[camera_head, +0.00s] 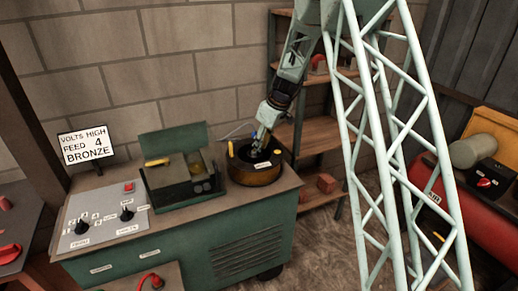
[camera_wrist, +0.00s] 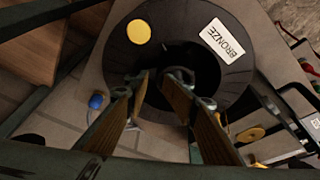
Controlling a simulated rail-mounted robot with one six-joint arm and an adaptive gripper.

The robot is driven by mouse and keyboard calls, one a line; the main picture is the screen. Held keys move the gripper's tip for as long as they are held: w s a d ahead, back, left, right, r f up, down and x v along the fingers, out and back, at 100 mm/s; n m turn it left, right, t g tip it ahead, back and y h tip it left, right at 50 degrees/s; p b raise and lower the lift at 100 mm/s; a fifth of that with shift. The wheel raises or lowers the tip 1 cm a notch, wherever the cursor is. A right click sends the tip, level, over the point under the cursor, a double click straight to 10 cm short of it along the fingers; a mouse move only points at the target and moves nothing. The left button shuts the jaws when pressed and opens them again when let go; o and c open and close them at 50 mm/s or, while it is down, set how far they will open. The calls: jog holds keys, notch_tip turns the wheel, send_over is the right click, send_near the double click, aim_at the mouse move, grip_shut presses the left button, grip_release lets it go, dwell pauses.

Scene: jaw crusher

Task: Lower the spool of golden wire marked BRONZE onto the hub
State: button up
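The BRONZE spool (camera_head: 268,177) is a round reel with a dark top flange and golden-brown side, at the right end of the green cabinet. In the wrist view its black flange (camera_wrist: 125,57) carries a white BRONZE label and a yellow disc. My gripper (camera_head: 256,147) points down at the middle of the spool. In the wrist view, my gripper (camera_wrist: 162,78) has its two fingers over the dark centre opening, with a gap between them. I cannot tell whether they grip a part there. I cannot make out a hub, nor whether the spool touches the cabinet top.
A green feeder box (camera_head: 185,185) with its lid up stands left of the spool. A control panel (camera_head: 100,215) with knobs and a sign (camera_head: 86,146) reading "VOLTS HIGH FEED 4 BRONZE" are further left. Wooden shelves (camera_head: 315,137) stand behind, right of the spool.

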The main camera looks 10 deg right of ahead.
jog(key=shift+a+v, duration=0.2)
jog(key=shift+v, duration=2.8)
jog(key=shift+s+r, duration=0.1)
jog(key=shift+r, duration=0.05)
jog(key=s+a+r+m, duration=0.2)
jog(key=s+a+r, duration=0.1)
jog(key=s+r, duration=1.05)
jog(key=s+a+r+m, duration=0.2)
jog(key=s+r, duration=0.9)
jog(key=s, duration=0.6)
jog(key=s+d+m+h, duration=0.1)
jog(key=s+m, duration=0.3)
jog(key=s, duration=2.8)
jog(key=shift+s+r+t+h, duration=0.3)
jog(key=shift+r+t+h, duration=0.1)
jog(key=shift+h, duration=0.3)
